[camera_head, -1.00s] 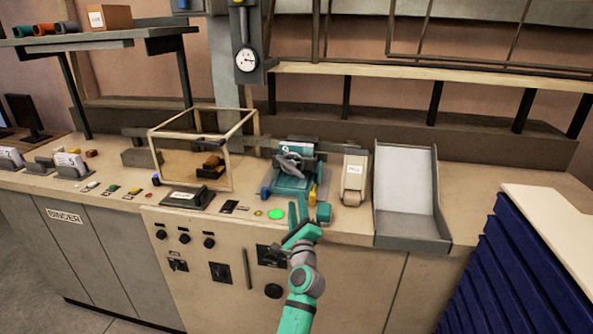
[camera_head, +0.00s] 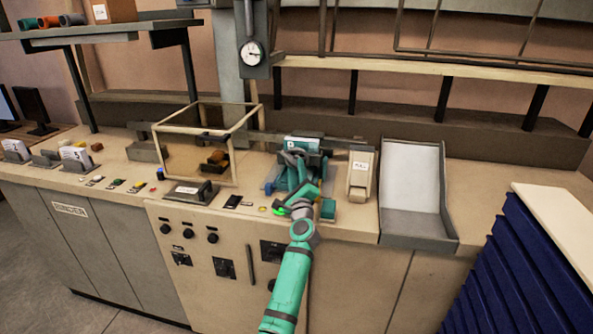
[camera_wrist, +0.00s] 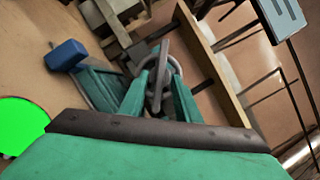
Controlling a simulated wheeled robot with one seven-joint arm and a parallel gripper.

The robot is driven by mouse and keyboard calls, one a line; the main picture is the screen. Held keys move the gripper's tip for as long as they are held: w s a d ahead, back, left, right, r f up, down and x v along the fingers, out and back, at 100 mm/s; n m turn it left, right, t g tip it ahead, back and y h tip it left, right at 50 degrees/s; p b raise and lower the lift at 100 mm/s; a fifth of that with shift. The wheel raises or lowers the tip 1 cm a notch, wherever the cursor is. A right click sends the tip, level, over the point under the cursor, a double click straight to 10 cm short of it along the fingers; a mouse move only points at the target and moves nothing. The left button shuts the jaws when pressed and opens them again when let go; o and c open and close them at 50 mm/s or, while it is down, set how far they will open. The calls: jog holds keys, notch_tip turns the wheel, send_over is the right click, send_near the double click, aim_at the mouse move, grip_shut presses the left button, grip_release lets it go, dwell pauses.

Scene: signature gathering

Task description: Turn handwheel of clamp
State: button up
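The clamp is a teal device (camera_head: 272,186) on the worktop, left of the grey tray; its base also shows in the wrist view (camera_wrist: 101,92). Its grey handwheel (camera_head: 289,158) faces me and is partly hidden by my gripper in the head view. In the wrist view the handwheel (camera_wrist: 160,72) is a grey ring with a bar across it, straight ahead. My gripper (camera_head: 300,172) is at the handwheel. Its two teal fingers (camera_wrist: 161,82) are apart, one on each side of the handwheel's bar. I cannot tell whether they touch it.
A framed clear box (camera_head: 190,160) stands to the left, a beige labelled dispenser (camera_head: 360,178) and a grey tray (camera_head: 412,205) to the right.

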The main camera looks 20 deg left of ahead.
jog(key=shift+w+a, duration=0.1)
jog(key=shift+w, duration=0.3)
grip_shut()
jog(key=shift+r, duration=0.1)
jog(key=shift+r+n+g+h, duration=0.35)
jog(key=shift+n+g, duration=0.5)
jog(key=shift+n, duration=1.6)
jog(key=shift+r+n+g+h, duration=0.1)
jog(key=shift+n+g+h, duration=0.55)
jog(key=shift+n, duration=1.85)
jog(key=shift+r+n+g+h, duration=0.25)
jog(key=shift+n+g, duration=0.75)
jog(key=shift+n, duration=1.45)
